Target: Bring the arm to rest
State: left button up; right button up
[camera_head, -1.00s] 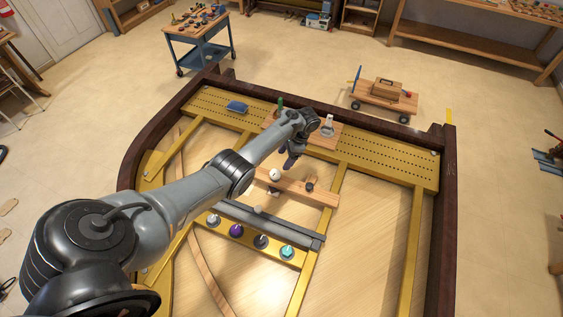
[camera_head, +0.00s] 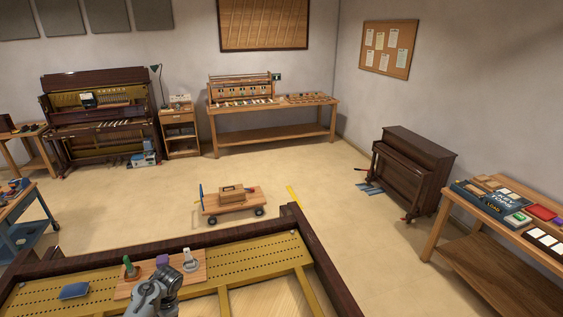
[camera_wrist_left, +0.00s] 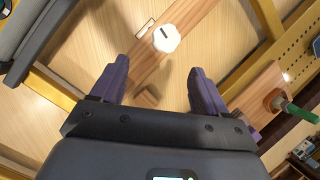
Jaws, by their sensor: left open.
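My left gripper (camera_wrist_left: 158,66) is open, its two dark purple fingers spread apart with nothing between the tips. It is over a wooden rail (camera_wrist_left: 215,22) in the left wrist view. A white round knob (camera_wrist_left: 166,38) on the rail shows just beyond the fingertips, apart from them as far as I can tell. In the head view only the grey wrist part of my left arm (camera_head: 150,297) shows at the bottom edge; its fingers are hidden. My right gripper is in neither view.
A yellow perforated frame (camera_head: 235,260) in a dark wooden rim (camera_head: 330,275) lies around the arm. A wooden board (camera_head: 125,290) there carries a green-handled tool (camera_head: 129,267), a purple block (camera_head: 162,260) and a pale tool (camera_head: 190,262). A blue block (camera_head: 74,291) lies left. Open floor surrounds a small cart (camera_head: 230,203).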

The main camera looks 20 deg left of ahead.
pick_arm(q)
jog(key=s+d+t+p, duration=0.1)
jog(key=s+d+t, duration=0.1)
jog(key=s+d, duration=0.6)
jog(key=s+d+t+p, duration=0.15)
jog(key=s+d, duration=0.25)
jog(key=d, duration=0.7)
jog(key=s+d+r+n+t+h, duration=0.1)
jog(key=s+d+r+t+h, duration=0.1)
jog(key=s+d+r, duration=0.8)
jog(key=shift+s+d+r+n+t+h, duration=0.25)
jog(key=shift+s+r+n+t+h, duration=0.2)
jog(key=shift+t, duration=0.2)
